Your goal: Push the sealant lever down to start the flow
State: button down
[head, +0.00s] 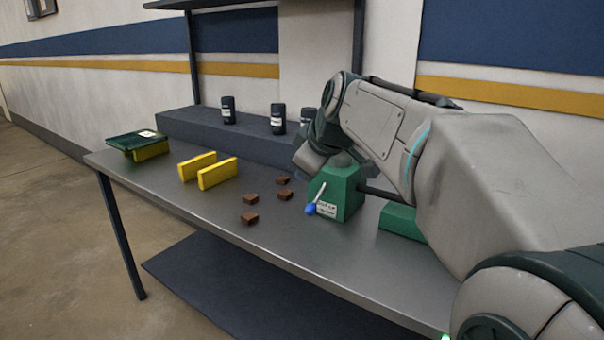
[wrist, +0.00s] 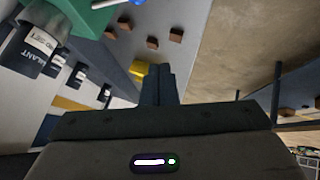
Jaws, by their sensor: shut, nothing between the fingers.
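The green sealant dispenser (head: 350,192) stands on the grey metal table. Its pale lever (head: 319,194) ends in a blue knob (head: 311,209), which shows lower in the head view than the lever's other end. In the wrist view, the dispenser (wrist: 84,18) and blue knob (wrist: 138,2) are cut off at the upper left. My gripper (wrist: 159,70) is shut and empty, its fingers together and apart from the knob in that view. In the head view, my arm reaches in behind the dispenser, and my fingertips cannot be made out clearly.
Several small brown blocks (head: 250,218) lie left of the dispenser. Yellow bars (head: 217,173) and a dark green case (head: 137,139) lie farther left. Dark bottles (head: 278,119) stand on the raised back ledge (head: 185,124). The table's front-left area is clear.

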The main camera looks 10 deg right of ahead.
jog(key=shift+s+r, duration=0.75)
jog(key=shift+s, duration=0.35)
